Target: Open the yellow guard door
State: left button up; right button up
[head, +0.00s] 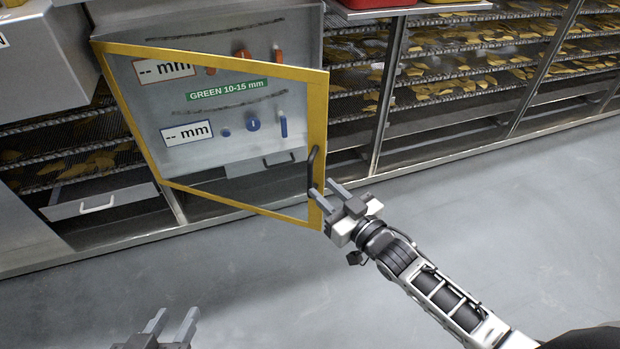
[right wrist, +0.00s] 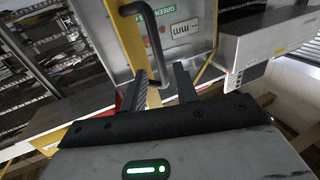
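The yellow guard door (head: 318,110) has a yellow frame around a clear pane. It stands ajar, its right edge swung out from the control panel (head: 290,40) and over the floor. A dark curved handle (head: 313,168) is on its right edge; it also shows in the right wrist view (right wrist: 152,42). My right gripper (head: 324,193) is at the lower end of the handle. Its fingers (right wrist: 161,85) are spread, with the handle's end and yellow frame appearing between them; I cannot tell contact. My left gripper (head: 171,322) is open and empty, low in the head view, away from the door.
Behind the door are dials, switches and a green label (head: 228,90). Racks of chips (head: 475,75) stand to the right and more trays to the left. A drawer (head: 103,202) sits low at left. The grey floor (head: 500,210) in front is clear.

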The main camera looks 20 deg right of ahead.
aim_at(312, 179)
jog(key=x, duration=0.4)
jog(key=shift+w+a+f+b, duration=0.1)
jog(key=shift+w+b, duration=0.2)
jog(key=shift+b, duration=0.05)
pick_arm(q)
jog(key=shift+w+d+f+g, duration=0.1)
jog(key=shift+d+f+g, duration=0.05)
jog(key=shift+f, duration=0.35)
jog(key=shift+d+f+g, duration=0.15)
jog(key=shift+f, duration=0.35)
pick_arm(e)
jog(key=shift+w+a, duration=0.25)
jog(key=shift+w, duration=0.4)
grip_shut()
